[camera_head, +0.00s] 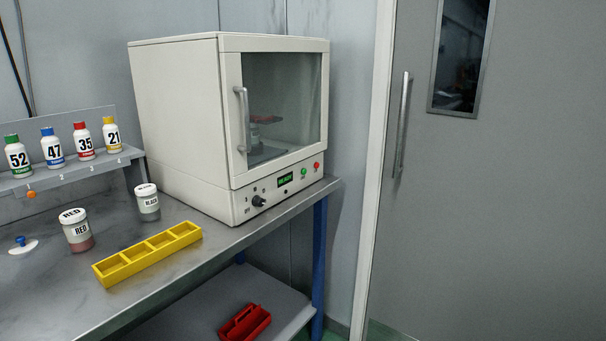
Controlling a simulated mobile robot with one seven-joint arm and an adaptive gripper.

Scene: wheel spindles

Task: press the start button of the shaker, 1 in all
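The shaker (180,110) is a large off-white cabinet at the back right end of the metal bench. Its glass door (290,95) with a vertical handle is shut, and a dark platform shows dimly inside. The lower front panel has a black knob (258,200), a lit green display (285,180), a green button (304,172) and a red button (317,165). The label text by the buttons is too small to read surely. My gripper is not in view.
A yellow tray (108,281), a RED jar (77,232) and a BLACK jar (148,204) stand before the shaker. Numbered bottles (52,147) stand on a grey rack at left. A red carrier (245,323) lies on the lower shelf. A grey door (500,200) is at right.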

